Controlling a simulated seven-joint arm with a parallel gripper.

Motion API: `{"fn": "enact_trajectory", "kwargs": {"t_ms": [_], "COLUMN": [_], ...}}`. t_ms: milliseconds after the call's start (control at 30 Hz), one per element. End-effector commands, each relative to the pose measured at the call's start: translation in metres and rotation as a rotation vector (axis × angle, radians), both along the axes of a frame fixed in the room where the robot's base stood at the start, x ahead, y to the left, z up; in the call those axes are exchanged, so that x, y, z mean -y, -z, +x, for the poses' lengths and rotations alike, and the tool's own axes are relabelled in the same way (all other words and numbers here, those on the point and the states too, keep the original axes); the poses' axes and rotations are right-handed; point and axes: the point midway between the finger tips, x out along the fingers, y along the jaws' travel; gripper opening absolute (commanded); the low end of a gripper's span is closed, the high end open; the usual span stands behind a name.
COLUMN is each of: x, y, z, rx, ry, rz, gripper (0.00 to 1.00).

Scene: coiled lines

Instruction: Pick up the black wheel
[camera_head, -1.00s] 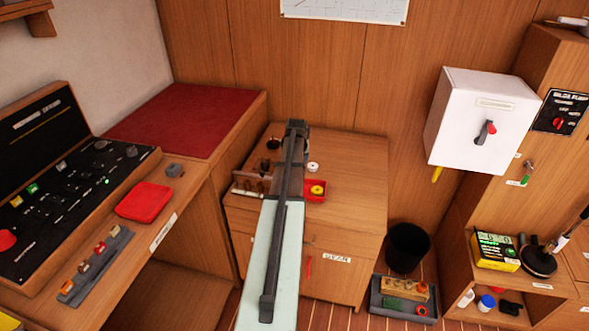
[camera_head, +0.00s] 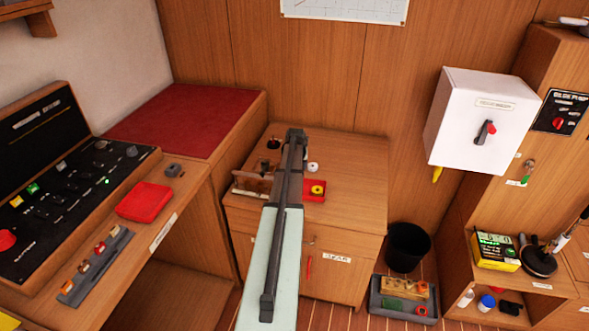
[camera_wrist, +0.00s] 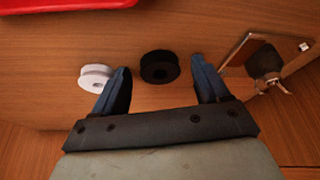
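The black wheel (camera_wrist: 159,67) lies flat on the wooden top in the wrist view, with a hole in its middle. My gripper (camera_wrist: 161,67) is open, one blue-grey finger on each side of the wheel, with gaps on both sides. I cannot tell how high the fingertips are above the wood. In the head view my gripper (camera_head: 297,137) is over the middle cabinet, seen from behind. I do not make out the black wheel there; my arm likely covers it.
A white wheel (camera_wrist: 96,77) lies close beside the left finger. A red tray (camera_head: 316,197) holding a yellow ring sits on the cabinet's front right. The cabinet's right side (camera_head: 355,170) is clear.

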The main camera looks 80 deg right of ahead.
Motion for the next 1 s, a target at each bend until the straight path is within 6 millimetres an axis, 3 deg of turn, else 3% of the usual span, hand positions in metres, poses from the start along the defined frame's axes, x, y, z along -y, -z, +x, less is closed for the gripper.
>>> {"fn": "enact_trajectory", "kwargs": {"t_ms": [67, 600, 867, 1000], "x": [0.000, 0.000, 0.000, 0.000], "y": [0.000, 0.000, -0.002, -0.013], "z": [0.000, 0.000, 0.000, 0.000], "rx": [0.000, 0.000, 0.000, 0.001], "ry": [0.000, 0.000, 0.000, 0.000], "rz": [0.000, 0.000, -0.001, -0.003], "gripper": [0.67, 0.16, 0.15, 0.15]}}
